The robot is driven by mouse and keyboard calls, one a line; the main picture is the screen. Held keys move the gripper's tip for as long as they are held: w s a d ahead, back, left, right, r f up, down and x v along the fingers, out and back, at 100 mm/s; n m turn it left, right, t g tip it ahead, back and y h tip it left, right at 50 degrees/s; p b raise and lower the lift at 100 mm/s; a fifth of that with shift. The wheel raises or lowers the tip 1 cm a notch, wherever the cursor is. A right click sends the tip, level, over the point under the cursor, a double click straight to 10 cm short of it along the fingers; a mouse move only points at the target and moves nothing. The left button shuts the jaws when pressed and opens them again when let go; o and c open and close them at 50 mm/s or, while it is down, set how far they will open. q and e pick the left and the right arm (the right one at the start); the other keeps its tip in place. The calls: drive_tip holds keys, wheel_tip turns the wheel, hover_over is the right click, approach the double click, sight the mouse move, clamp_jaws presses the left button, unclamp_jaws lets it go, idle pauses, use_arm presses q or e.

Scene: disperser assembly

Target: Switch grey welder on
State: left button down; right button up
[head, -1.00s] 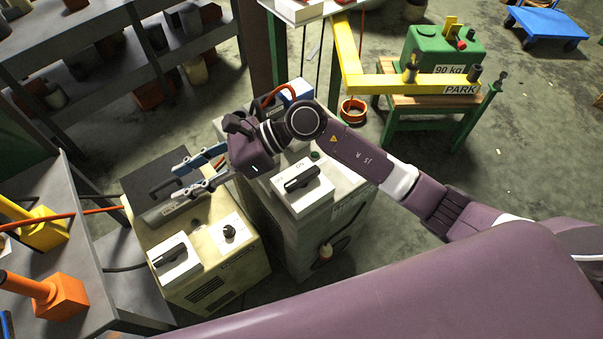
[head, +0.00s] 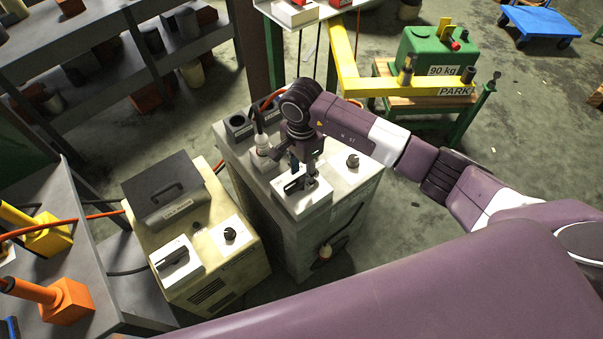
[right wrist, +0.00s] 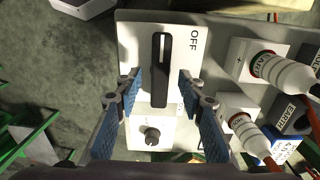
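The grey welder (head: 297,240) stands in the centre of the head view, a pale box with a white switch plate on top. In the right wrist view the switch plate (right wrist: 130,55) carries a black rotary handle (right wrist: 160,85) with a white line near its top end; "OFF" is printed at the plate's upper right. My right gripper (head: 300,181) points down over this switch. In the right wrist view its blue-padded fingers (right wrist: 160,78) are open, one on each side of the handle, apparently not touching it. My left gripper is not in view.
A yellowish welder (head: 225,280) with its own switch stands left. A small round knob (right wrist: 153,135) and cable plugs (right wrist: 285,72) sit beside the grey welder's switch. A green bench (head: 440,98) with a yellow arm is behind right. Open floor (head: 400,240) lies to the right.

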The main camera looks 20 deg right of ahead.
drive_tip(key=shift+f, duration=0.85)
clamp_jaws()
